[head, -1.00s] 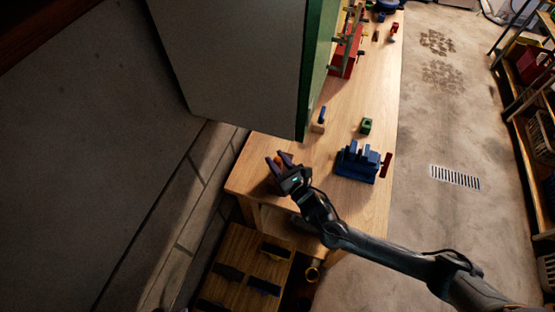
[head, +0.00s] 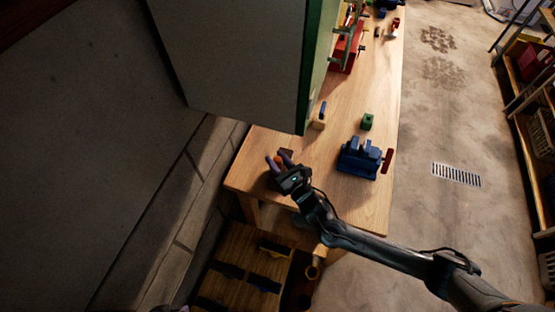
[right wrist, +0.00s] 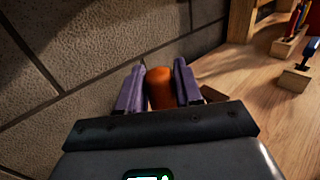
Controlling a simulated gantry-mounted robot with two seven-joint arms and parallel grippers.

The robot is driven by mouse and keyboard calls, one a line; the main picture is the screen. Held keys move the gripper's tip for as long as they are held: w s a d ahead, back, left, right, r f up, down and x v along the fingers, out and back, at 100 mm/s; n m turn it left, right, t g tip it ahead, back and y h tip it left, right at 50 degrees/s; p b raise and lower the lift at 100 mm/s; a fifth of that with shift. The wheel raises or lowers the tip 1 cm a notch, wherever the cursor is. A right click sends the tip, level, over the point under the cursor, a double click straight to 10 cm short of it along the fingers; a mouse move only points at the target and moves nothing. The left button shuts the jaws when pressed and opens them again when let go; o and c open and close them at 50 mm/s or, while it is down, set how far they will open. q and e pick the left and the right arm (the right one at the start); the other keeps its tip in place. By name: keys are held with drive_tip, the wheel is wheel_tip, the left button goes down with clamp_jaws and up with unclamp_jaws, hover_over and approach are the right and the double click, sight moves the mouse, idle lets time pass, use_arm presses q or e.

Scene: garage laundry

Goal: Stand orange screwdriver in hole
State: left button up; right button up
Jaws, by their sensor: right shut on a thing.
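My right gripper (head: 279,160) is over the near left corner of the wooden workbench (head: 250,178). It is shut on the orange screwdriver (right wrist: 160,88), whose orange handle shows between the two purple fingers in the right wrist view. The shaft and tip are hidden. A wooden block with a blue-handled tool upright in it (head: 319,123) stands farther along the bench, by the green-edged cabinet. A small green block (head: 367,122) stands to its right; I cannot tell whether either has a free hole. My left gripper is not in view.
A blue vise (head: 358,160) with a red handle stands right of my gripper. The large grey cabinet (head: 240,50) with a green edge overhangs the bench on the left. A red toolbox (head: 347,50) is farther back. Bare bench top lies between the gripper and the blocks.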

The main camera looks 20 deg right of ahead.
drive_tip(key=o, duration=1.1)
drive_tip(key=shift+o, duration=0.2)
drive_tip(key=shift+s, duration=0.3)
drive_tip(key=v, duration=1)
drive_tip(key=shift+s, duration=0.1)
